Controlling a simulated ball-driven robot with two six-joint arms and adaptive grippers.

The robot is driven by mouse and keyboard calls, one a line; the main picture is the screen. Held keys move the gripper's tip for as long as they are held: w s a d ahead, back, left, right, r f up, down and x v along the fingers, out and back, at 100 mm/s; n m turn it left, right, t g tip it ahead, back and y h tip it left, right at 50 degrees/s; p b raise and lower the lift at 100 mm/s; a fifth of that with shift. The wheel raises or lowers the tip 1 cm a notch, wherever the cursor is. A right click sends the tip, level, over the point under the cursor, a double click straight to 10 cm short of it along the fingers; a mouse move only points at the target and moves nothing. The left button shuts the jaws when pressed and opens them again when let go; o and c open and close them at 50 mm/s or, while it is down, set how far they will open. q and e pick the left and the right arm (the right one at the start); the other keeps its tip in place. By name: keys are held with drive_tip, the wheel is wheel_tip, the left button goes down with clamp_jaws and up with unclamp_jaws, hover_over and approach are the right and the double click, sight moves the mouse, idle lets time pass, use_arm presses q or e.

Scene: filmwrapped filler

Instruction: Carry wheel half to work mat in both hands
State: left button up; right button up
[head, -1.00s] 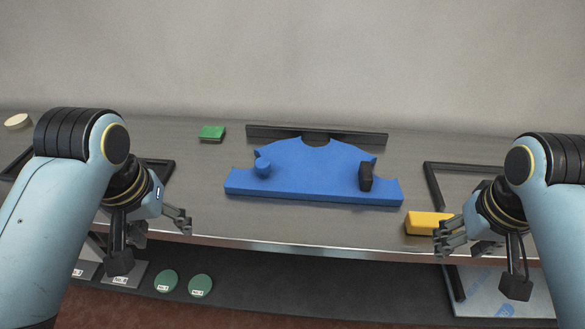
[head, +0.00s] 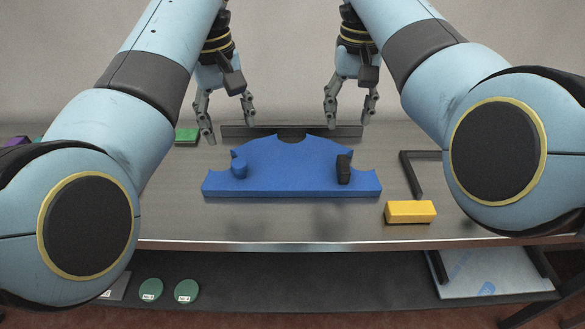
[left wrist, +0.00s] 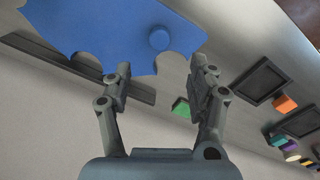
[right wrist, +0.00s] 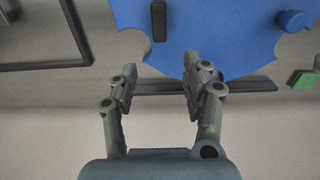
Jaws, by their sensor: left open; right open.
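The wheel half, a blue flat piece with a notched edge (head: 290,172), lies on the grey table with its straight side toward me. It carries a blue knob (head: 239,168) and a black grip (head: 343,170). My left gripper (head: 230,130) is open and empty above its far left edge; the blue edge also shows beyond the fingers in the left wrist view (left wrist: 105,30). My right gripper (head: 350,122) is open and empty above its far right side. It also faces the blue edge in the right wrist view (right wrist: 220,40). I cannot tell which thing is the work mat.
A long dark bar (head: 350,132) lies behind the blue piece. A yellow block (head: 410,211) and a dark frame (head: 411,175) are to its right, a green block (head: 187,136) to its left. Green discs (head: 150,290) lie on the lower shelf.

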sight(238, 161)
drive_tip(key=shift+r, duration=0.1)
use_arm(q)
drive_tip(key=f, duration=1)
drive_tip(key=shift+w+d+f, duration=0.1)
drive_tip(key=shift+d+f, duration=0.1)
drive_tip(key=shift+f, duration=0.2)
use_arm(e)
wheel_tip(238, 161, down, 11)
drive_tip(key=shift+r, duration=0.1)
use_arm(q)
drive_tip(key=shift+c, duration=0.4)
use_arm(e)
drive_tip(key=shift+c, duration=0.4)
use_arm(q)
drive_tip(key=c, duration=0.9)
use_arm(e)
drive_tip(key=c, duration=0.9)
use_arm(q)
clamp_jaws()
use_arm(e)
clamp_jaws()
use_arm(q)
drive_tip(key=shift+r, duration=0.1)
